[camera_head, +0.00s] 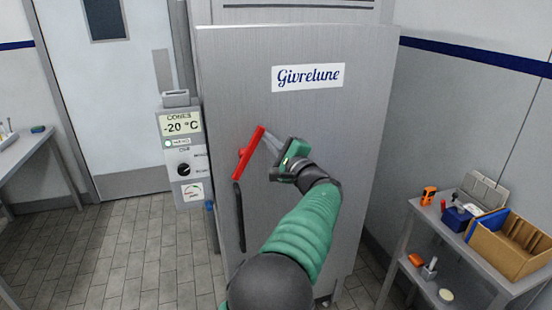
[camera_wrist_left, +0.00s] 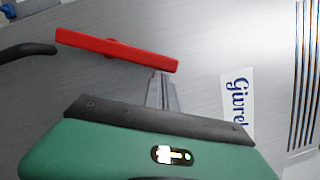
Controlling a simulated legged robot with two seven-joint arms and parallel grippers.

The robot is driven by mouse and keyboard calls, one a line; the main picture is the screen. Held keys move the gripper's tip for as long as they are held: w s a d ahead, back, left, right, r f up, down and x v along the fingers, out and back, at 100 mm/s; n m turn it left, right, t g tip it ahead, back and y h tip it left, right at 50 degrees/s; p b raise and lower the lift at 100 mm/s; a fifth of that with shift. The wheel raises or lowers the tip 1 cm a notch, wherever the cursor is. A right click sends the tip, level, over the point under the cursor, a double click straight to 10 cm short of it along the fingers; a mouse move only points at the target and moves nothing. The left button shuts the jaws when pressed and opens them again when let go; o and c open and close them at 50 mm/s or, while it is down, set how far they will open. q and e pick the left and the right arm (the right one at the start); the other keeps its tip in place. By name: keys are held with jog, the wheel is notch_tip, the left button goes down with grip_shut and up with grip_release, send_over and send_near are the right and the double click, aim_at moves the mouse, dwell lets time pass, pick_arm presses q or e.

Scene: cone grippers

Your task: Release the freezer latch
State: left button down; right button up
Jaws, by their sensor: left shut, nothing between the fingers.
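The red latch lever (camera_head: 249,152) sits on the left part of the grey freezer door (camera_head: 300,115), tilted with its upper end to the right. In the left wrist view the red lever (camera_wrist_left: 115,49) lies across the upper left. My left gripper (camera_head: 267,141) is shut and empty, just right of the lever's upper half. In the wrist view its fingertips (camera_wrist_left: 158,76) are close to one end of the lever; I cannot tell whether they touch it. My right gripper is not in view.
A black door handle (camera_head: 239,216) is below the lever. A control box (camera_head: 183,150) reading -20 °C stands left of the freezer. A side table (camera_head: 470,255) with a cardboard box (camera_head: 508,245) and tools is at right. Tiled floor is clear at left.

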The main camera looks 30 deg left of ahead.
aim_at(259, 133)
pick_arm(q)
jog(key=shift+s+a+r+n+g+h+b, duration=0.15)
jog(key=shift+s+a+r+n+b, duration=0.3)
jog(key=shift+n+b, duration=0.5)
jog(key=shift+s+a+r+n+g+h+b, duration=0.15)
jog(key=shift+s+a+r+n+b, duration=0.3)
jog(key=shift+n+b, duration=0.45)
jog(key=shift+d+r, duration=0.1)
jog(key=shift+n, duration=0.25)
